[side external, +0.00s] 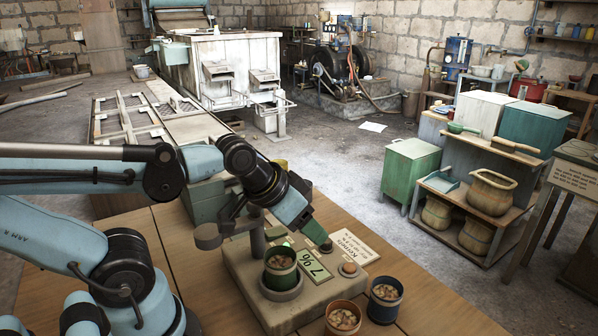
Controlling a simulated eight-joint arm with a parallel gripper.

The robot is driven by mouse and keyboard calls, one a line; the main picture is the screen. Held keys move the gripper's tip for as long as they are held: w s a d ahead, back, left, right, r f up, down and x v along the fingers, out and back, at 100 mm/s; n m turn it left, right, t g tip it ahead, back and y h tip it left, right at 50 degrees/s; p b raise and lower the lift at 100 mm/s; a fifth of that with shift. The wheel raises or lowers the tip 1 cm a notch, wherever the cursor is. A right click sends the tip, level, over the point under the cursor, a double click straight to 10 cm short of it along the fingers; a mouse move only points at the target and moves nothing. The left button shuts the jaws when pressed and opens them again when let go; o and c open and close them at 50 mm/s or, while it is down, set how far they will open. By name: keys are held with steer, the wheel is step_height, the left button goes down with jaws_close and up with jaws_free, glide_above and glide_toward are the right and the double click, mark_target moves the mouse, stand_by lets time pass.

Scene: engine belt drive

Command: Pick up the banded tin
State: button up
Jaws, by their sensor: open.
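Three open tins with pale brown chunks inside stand at the lower middle. A green tin (280,272) sits on the round pan of a beige tabletop device (245,285). An orange-brown tin (342,321) and a dark blue tin (384,303) stand on the wooden table to the right of the device. Which one is the banded tin I cannot tell clearly at this size. My gripper (318,236) is open and empty, above the device's back part, behind and right of the green tin. Its green fingertip is close to a dark knob.
The wooden table (425,315) is clear right of the blue tin.

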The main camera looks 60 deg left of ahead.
stand_by(0.4)
steer(key=o, duration=0.4)
step_height(320, 180, up, 5)
steer(key=n+g, duration=0.7)
steer(key=n, duration=0.5)
glide_above(280, 264)
steer(key=d, duration=0.2)
steer(key=shift+s+d+f, duration=0.1)
steer(key=shift+s+f, duration=0.1)
steer(key=shift+f, duration=1.7)
steer(key=shift+s+d+f, duration=0.1)
steer(key=shift+s+f, duration=0.05)
steer(key=shift+f, duration=1.75)
steer(key=shift+s+f, duration=0.2)
steer(key=shift+f, duration=1.7)
